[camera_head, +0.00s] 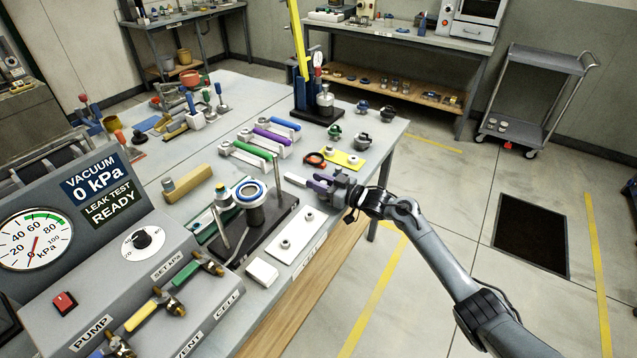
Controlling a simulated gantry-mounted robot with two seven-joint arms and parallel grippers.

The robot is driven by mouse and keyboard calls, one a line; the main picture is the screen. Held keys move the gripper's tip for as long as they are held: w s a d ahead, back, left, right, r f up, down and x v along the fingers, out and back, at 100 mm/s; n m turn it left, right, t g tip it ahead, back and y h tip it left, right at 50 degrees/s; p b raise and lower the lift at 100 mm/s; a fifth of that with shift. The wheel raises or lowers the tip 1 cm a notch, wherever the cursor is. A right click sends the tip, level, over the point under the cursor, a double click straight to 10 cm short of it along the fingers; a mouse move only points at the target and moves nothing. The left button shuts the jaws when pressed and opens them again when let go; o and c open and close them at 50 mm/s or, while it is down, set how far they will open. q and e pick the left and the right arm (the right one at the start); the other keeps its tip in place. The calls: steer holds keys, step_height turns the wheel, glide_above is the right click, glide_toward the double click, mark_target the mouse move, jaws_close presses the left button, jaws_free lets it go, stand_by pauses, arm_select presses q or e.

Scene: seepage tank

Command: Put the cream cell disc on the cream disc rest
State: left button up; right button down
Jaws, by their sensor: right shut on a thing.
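My right gripper (328,184) is above the near right edge of the bench, its arm coming in from the lower right. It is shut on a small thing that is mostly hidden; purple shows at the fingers. I cannot make out the cream cell disc for certain there or elsewhere. The test cell (249,194), a grey cylinder with a blue and white ring on top, stands on a dark base left of the gripper. A white plate (302,221) with two round fittings lies between the cell and the bench edge. I cannot tell which part is the cream disc rest. My left gripper is out of view.
A thin upright post (277,183) stands near the cell. A yellow plate (345,158) and white holders with green, purple and blue bars (270,139) lie behind the gripper. The gauge console (100,235) fills the lower left. A white block (262,271) sits near the front edge.

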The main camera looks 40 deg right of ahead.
steer(key=shift+f, duration=0.2)
steer(key=c, duration=0.9)
jaws_free()
steer(key=shift+o, duration=0.2)
steer(key=shift+r, duration=0.1)
